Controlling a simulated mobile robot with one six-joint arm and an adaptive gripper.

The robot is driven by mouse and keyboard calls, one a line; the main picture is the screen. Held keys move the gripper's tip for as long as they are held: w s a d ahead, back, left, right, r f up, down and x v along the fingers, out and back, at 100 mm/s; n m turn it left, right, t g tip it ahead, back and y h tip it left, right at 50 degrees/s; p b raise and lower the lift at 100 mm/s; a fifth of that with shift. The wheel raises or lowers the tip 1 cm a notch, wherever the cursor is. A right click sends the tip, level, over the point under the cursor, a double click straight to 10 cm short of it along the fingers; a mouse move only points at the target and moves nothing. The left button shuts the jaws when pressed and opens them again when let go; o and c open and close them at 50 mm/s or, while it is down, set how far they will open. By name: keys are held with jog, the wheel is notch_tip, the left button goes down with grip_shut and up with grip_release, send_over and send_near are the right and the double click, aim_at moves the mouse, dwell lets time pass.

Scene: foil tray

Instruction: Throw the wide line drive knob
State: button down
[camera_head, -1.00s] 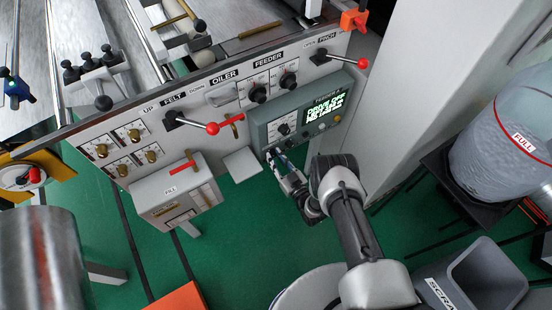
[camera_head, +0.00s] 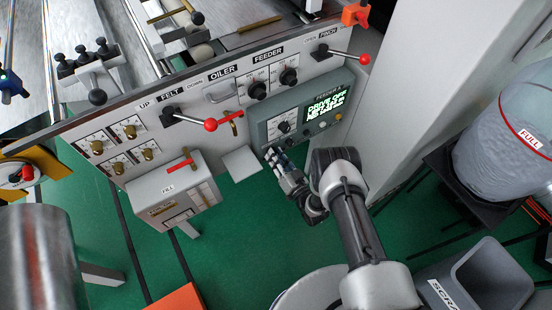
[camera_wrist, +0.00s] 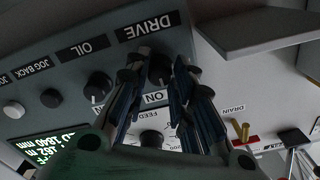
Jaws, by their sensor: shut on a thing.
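The dark round drive knob (camera_wrist: 160,68) sits under the upside-down DRIVE label in the wrist view, on the grey-green feeder panel (camera_head: 262,129). My gripper (camera_wrist: 163,84) has its blue-grey fingers on both sides of this knob and is shut on it. The fingers hide part of the knob. In the head view my gripper (camera_head: 273,155) reaches the lower left corner of the feeder panel, and the knob there is too small and covered to make out. The panel's screen (camera_head: 326,107) shows green text that seems to begin with DRIVE OFF.
A black OIL knob (camera_wrist: 98,86) and a dark jog button (camera_wrist: 51,98) are beside the drive knob. A FEED dial (camera_wrist: 151,138) lies close by the fingers. A grey FILL box (camera_head: 172,194) and a red-knobbed felt lever (camera_head: 211,125) stand to the left.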

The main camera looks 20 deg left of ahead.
jog(key=m+b, duration=0.2)
jog(key=m, duration=0.4)
dwell(0.5)
jog(key=c, duration=1.3)
grip_release()
jog(key=shift+c, duration=0.2)
jog(key=shift+d, duration=0.1)
jog(key=v, duration=1.2)
